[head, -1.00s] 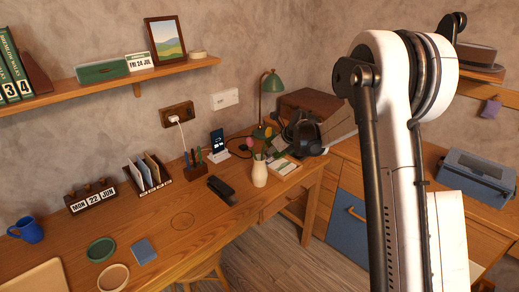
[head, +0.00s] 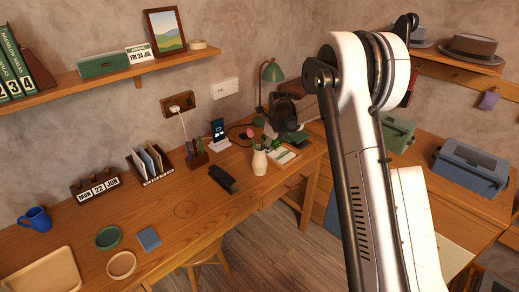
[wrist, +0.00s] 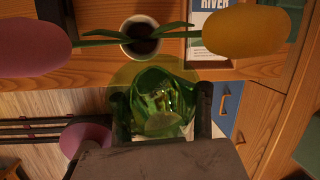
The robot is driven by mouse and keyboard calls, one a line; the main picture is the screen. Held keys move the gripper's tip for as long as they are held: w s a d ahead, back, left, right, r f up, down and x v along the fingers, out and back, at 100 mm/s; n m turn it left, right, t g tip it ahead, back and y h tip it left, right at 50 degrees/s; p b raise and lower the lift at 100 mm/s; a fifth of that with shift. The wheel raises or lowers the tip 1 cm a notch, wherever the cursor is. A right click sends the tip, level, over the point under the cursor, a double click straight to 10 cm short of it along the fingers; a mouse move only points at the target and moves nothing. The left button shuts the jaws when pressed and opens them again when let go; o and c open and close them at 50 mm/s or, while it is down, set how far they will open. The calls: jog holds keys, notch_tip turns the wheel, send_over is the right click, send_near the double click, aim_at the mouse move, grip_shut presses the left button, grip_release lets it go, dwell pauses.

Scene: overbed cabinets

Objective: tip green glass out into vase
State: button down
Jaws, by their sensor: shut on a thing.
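The green glass (wrist: 158,112) is held between the dark fingers of my gripper (wrist: 160,122) in the wrist view. Its translucent rim lies just below the vase mouth in the picture. The vase (head: 259,162) is cream and stands upright on the desk with flowers in it. In the wrist view its round, dark-centred mouth (wrist: 141,38) shows from above, with leaves and a pink and a yellow bloom around it. In the head view my dark gripper shows behind and above the vase; the glass is not clear there. I cannot tell whether anything leaves the glass.
A green lamp (head: 271,75), a phone stand (head: 217,138) and a pen holder (head: 197,157) stand near the vase. A black case (head: 222,178) lies left of it. A book (wrist: 211,30) lies beside the vase. The desk's front middle is mostly clear.

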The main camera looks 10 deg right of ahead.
jog(key=shift+s+f+g+b, duration=0.1)
jog(key=shift+f+g+b, duration=0.3)
jog(key=shift+f, duration=0.45)
jog(key=shift+d+f+h, duration=0.1)
jog(key=shift+f+h, duration=0.1)
jog(key=shift+h, duration=0.1)
jog(key=shift+f+b, duration=0.2)
jog(key=shift+b, duration=0.15)
jog(key=shift+s+d+r+g+h, duration=0.15)
jog(key=shift+s+r+g+h, duration=0.1)
jog(key=shift+g+h, duration=0.4)
jog(key=shift+g+h, duration=0.55)
jog(key=shift+g, duration=0.1)
jog(key=shift+d+r+p, duration=0.1)
jog(key=shift+r+p, duration=0.9)
jog(key=shift+r, duration=2.4)
jog(key=shift+s+d+r+g+h, duration=0.3)
jog(key=shift+s+d+g+h, duration=0.05)
jog(key=shift+g+h, duration=0.15)
